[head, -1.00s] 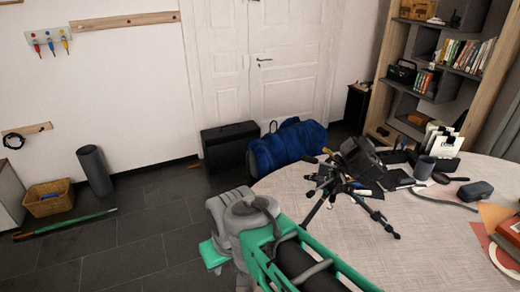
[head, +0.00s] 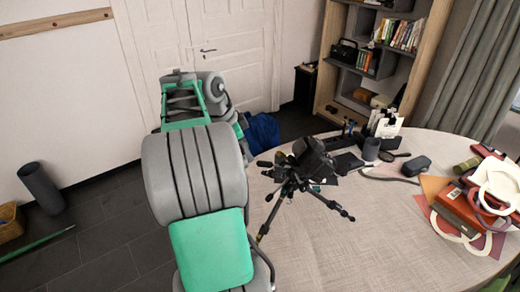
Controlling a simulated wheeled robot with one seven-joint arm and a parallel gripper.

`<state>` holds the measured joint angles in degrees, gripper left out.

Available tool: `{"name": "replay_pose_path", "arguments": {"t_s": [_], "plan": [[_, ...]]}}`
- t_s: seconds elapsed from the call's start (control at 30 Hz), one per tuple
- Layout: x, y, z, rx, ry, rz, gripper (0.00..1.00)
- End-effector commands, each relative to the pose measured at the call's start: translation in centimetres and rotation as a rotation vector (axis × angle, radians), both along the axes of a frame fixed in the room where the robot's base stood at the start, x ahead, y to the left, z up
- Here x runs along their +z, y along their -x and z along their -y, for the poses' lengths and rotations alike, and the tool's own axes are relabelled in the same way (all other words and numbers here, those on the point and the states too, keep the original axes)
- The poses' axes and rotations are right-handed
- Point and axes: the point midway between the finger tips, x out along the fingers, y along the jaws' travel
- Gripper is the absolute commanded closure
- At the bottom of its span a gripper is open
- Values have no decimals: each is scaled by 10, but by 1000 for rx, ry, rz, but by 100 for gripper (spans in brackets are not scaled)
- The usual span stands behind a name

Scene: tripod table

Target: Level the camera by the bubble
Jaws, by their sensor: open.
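The black camera (head: 314,158) sits on top of a small black tripod (head: 288,184) near the left edge of the round table. The camera looks tilted relative to the tabletop. The tripod's legs are spread on the table, and thin handles stick out near its head. The bubble is too small to make out.
The pale round table (head: 345,235) is bare in front of the tripod. Behind it are a dark cup (head: 371,149), a magnifying glass (head: 394,156) and a dark case (head: 416,165). Books and papers (head: 460,207) lie at right. A blue bag (head: 263,132) is on the floor behind my arm.

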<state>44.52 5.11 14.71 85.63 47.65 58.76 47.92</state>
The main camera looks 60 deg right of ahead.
Motion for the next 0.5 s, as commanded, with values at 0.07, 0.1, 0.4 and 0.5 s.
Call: {"name": "replay_pose_path", "arguments": {"t_s": [0.07, 0.1, 0.4, 0.5], "plan": [[2, 16, 16, -107, 13, 9, 59], [-2, 19, 19, -128, 15, 11, 59], [-50, 32, 36, -129, 16, 11, 59], [-62, 34, 41, -126, 17, 12, 59]]}}
